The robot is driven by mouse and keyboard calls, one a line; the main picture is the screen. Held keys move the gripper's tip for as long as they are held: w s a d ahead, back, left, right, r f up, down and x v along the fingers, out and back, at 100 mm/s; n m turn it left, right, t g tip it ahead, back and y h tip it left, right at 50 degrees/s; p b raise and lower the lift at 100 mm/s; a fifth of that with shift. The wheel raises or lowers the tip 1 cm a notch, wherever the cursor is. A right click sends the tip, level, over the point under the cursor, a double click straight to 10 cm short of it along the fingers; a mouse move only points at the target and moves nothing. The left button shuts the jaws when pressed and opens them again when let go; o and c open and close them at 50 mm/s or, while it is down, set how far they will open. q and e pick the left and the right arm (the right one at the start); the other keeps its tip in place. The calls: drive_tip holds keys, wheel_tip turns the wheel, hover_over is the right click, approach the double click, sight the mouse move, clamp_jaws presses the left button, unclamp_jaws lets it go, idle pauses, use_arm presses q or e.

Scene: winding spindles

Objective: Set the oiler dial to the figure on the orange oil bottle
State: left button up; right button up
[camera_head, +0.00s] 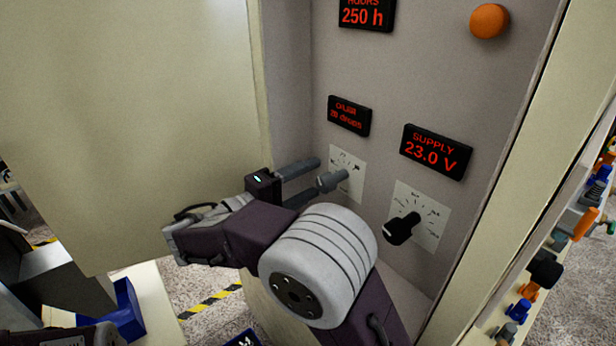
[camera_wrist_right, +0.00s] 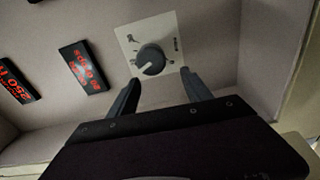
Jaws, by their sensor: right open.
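The oiler dial is a dark round knob (camera_wrist_right: 151,60) on a white marked plate (camera_wrist_right: 167,28) in the right wrist view. In the head view my gripper partly covers its plate (camera_head: 352,161). The oiler display (camera_head: 349,116) above it reads 20 drops in red. My right gripper (camera_head: 326,172) is open, its fingers pointing at the dial. In the right wrist view the fingertips (camera_wrist_right: 160,76) are on either side of the knob's near end, with nothing between them; contact cannot be told. I cannot make out the orange oil bottle or its figure.
A supply display (camera_head: 436,152) reads 23.0 V, above a black pointer knob (camera_head: 401,229) right of the oiler dial. An hours display (camera_head: 366,14) reads 250 h; an orange round lamp (camera_head: 489,21) is beside it. An open cream door (camera_head: 130,120) stands left; cabinet walls flank the panel.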

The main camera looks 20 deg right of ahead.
use_arm(q)
drive_tip(key=shift+w+a+r+p, duration=0.1)
drive_tip(key=shift+a+r+p, duration=0.4)
drive_tip(key=shift+a+p, duration=0.1)
use_arm(e)
drive_tip(key=w+v, duration=0.1)
drive_tip(key=v, duration=0.6)
drive_tip(key=shift+a, duration=0.6)
use_arm(q)
drive_tip(key=shift+r, duration=0.1)
use_arm(e)
drive_tip(key=shift+s, duration=0.25)
use_arm(q)
drive_tip(key=shift+a, duration=0.15)
use_arm(e)
drive_tip(key=shift+w, duration=0.1)
